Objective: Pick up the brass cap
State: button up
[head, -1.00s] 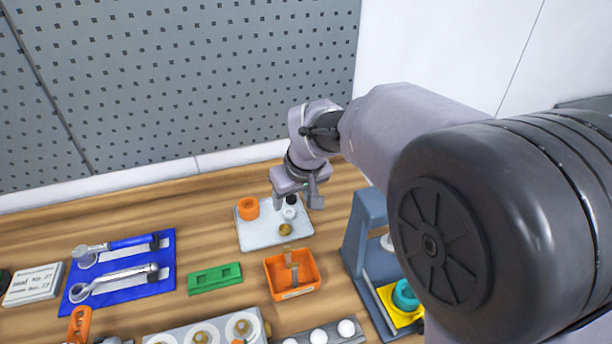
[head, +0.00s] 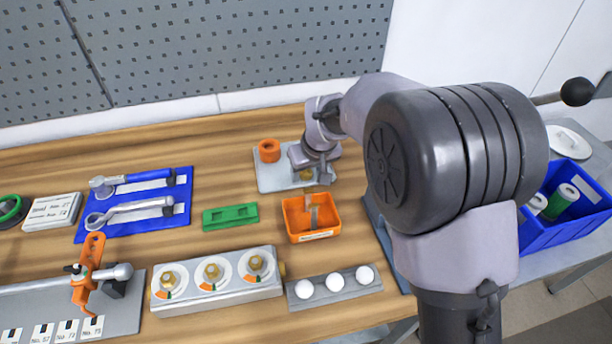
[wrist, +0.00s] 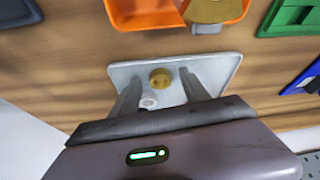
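The brass cap (wrist: 160,77) is a small round gold-coloured piece standing on a pale tray (wrist: 228,66). In the head view the cap (head: 306,175) is partly hidden by my gripper (head: 318,171) at the right side of the tray (head: 267,182). In the wrist view my gripper (wrist: 160,82) is open, with one finger on each side of the cap and gaps between them. I cannot tell whether the fingertips are down at the cap's height.
An orange ring (head: 269,150) stands on the tray, and a small white piece (wrist: 149,102) shows between my fingers. An orange bin (head: 325,232) is close in front of the tray. A green block (head: 230,217) lies left of the bin.

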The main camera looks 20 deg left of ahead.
grip_shut()
